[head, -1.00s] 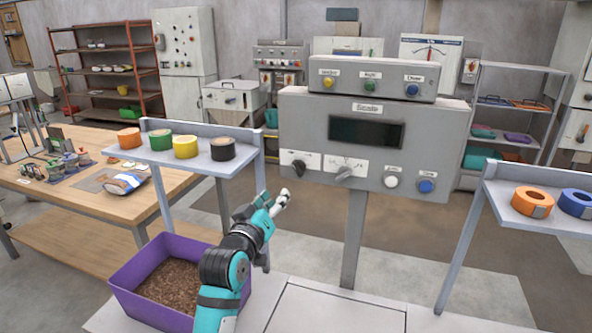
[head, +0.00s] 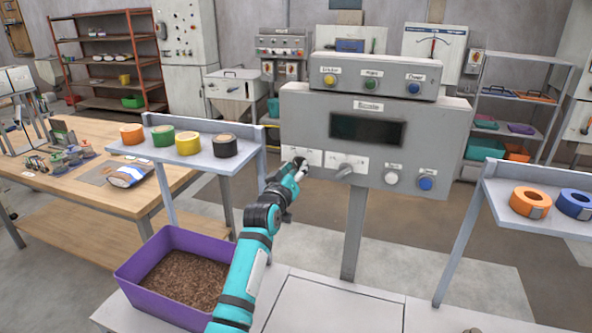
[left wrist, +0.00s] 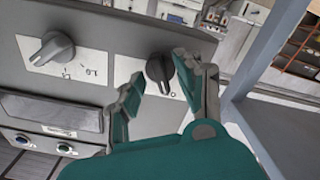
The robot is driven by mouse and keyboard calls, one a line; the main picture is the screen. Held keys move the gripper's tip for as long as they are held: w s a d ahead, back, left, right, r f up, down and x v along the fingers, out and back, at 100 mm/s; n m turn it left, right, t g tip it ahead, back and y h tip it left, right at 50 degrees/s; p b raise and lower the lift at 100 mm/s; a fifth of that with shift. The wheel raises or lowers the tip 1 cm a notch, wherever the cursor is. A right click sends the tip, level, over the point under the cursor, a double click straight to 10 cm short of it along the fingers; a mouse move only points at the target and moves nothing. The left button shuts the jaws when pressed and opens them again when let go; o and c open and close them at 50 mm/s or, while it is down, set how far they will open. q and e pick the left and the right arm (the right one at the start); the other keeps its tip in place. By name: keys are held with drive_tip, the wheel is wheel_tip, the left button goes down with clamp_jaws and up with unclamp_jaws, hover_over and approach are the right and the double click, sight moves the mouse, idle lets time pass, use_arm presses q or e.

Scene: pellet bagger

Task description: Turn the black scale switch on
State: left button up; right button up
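The black scale switch (left wrist: 160,68) is a dark rotary knob on a white label plate on the grey scale panel (head: 440,150). In the left wrist view it sits between the two fingertips of my left gripper (left wrist: 158,78), which is open. A gap shows between the left finger and the knob; I cannot tell whether the right finger touches it. In the head view my left gripper (head: 297,168) is at the panel's lower left and mostly hides the switch. The scale display (head: 366,130) is dark. My right gripper is not in view.
A grey knob (head: 344,170) is to the right of the switch, then a white button (head: 391,178) and a blue button (head: 425,183). A shelf (head: 225,163) with tape rolls stands left, and a purple bin (head: 160,300) of pellets is below it.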

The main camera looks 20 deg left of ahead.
use_arm(q)
clamp_jaws()
drive_tip(key=shift+m, duration=0.3)
drive_tip(key=m+p, duration=0.1)
drive_tip(key=m, duration=1)
drive_tip(key=shift+a+p, duration=0.1)
drive_tip(key=shift+p, duration=0.3)
drive_tip(key=shift+m, duration=0.3)
drive_tip(key=shift+f, duration=0.1)
unclamp_jaws()
